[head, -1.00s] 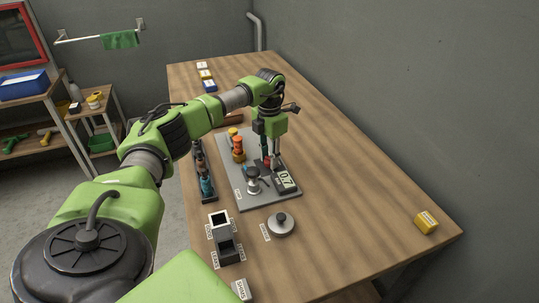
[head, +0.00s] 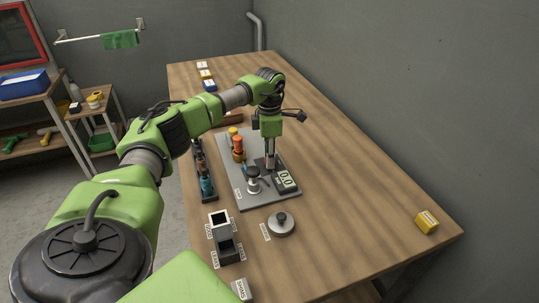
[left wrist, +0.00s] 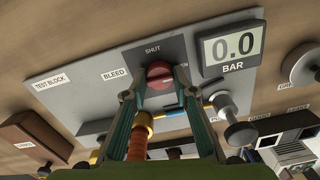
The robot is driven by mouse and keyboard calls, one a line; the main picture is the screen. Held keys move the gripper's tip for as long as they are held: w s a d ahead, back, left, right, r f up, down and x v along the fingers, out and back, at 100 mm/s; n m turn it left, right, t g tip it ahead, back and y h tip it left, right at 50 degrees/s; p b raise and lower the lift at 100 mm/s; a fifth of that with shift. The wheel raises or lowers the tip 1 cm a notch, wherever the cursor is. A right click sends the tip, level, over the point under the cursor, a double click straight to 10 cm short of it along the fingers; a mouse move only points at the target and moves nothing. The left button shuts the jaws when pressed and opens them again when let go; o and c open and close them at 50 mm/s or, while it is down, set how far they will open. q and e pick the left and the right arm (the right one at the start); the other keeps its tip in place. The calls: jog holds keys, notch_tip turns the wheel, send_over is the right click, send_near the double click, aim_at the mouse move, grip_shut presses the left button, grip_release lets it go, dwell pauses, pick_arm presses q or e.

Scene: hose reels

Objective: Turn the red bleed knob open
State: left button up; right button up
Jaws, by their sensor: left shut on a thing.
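The red bleed knob (left wrist: 159,73) is round, with a line across its face. It sits on the grey test block plate (left wrist: 72,96), between the SHUT label (left wrist: 152,50) and my fingers in the left wrist view. My left gripper (head: 269,166) points down over the plate and is shut on the knob, a fingertip at each side. In the head view the fingers hide most of the knob. The gauge (left wrist: 232,46) beside it reads 0.0 BAR; it also shows in the head view (head: 286,179). My right gripper is not in view.
An orange-topped fitting (head: 238,146) and a silver valve (head: 253,182) stand close by on the plate. A rack of tools (head: 206,185) lies left of it. A round grey lidded piece (head: 281,223) and a square holder (head: 222,240) are nearer.

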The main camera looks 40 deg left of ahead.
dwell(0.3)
pick_arm(q)
jog(key=o, duration=1.1)
notch_tip(320, 180, up, 12)
jog(key=shift+r, duration=0.1)
